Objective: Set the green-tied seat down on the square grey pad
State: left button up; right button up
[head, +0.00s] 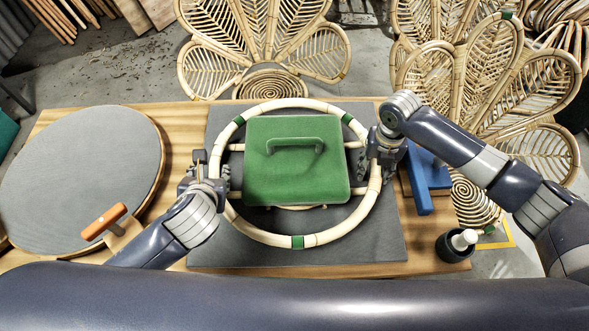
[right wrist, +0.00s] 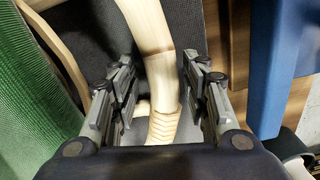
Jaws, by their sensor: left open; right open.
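The green-tied seat is a pale rattan ring (head: 335,235) with green bindings, lying level over the square grey pad (head: 385,243). A green block with a handle (head: 295,180) sits in its middle over pale crossbars. My left gripper (head: 223,180) is open at the ring's left side. My right gripper (head: 373,163) is open at the ring's right side. In the right wrist view the rattan (right wrist: 147,28) passes between the fingers of the right gripper (right wrist: 160,88), with a gap visible on each side. Whether the ring's underside touches the pad everywhere is hidden.
A round grey disc (head: 80,165) and an orange-handled tool (head: 105,221) lie at the left of the wooden table (head: 180,125). A blue tool (head: 422,185) and a dark cup (head: 453,247) are at the right. Rattan chair backs (head: 265,40) stand behind the table.

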pick_arm(q)
jog(key=shift+s+r, duration=0.2)
pick_arm(e)
jog(key=shift+r, duration=0.5)
notch_tip(320, 180, up, 11)
pick_arm(q)
jog(key=shift+s+a+p, duration=0.45)
jog(key=shift+a+p, duration=0.1)
jog(key=shift+a, duration=0.35)
jog(key=shift+s+a+p, duration=0.5)
jog(key=shift+a+p, duration=0.1)
jog(key=shift+a, duration=0.25)
jog(key=shift+s+a+p, duration=0.45)
jog(key=shift+a+p, duration=0.1)
jog(key=shift+a, duration=0.35)
pick_arm(e)
jog(key=shift+r, duration=1.7)
jog(key=shift+r, duration=0.1)
pick_arm(q)
notch_tip(320, 180, up, 9)
jog(key=p, duration=1.1)
pick_arm(e)
notch_tip(320, 180, up, 11)
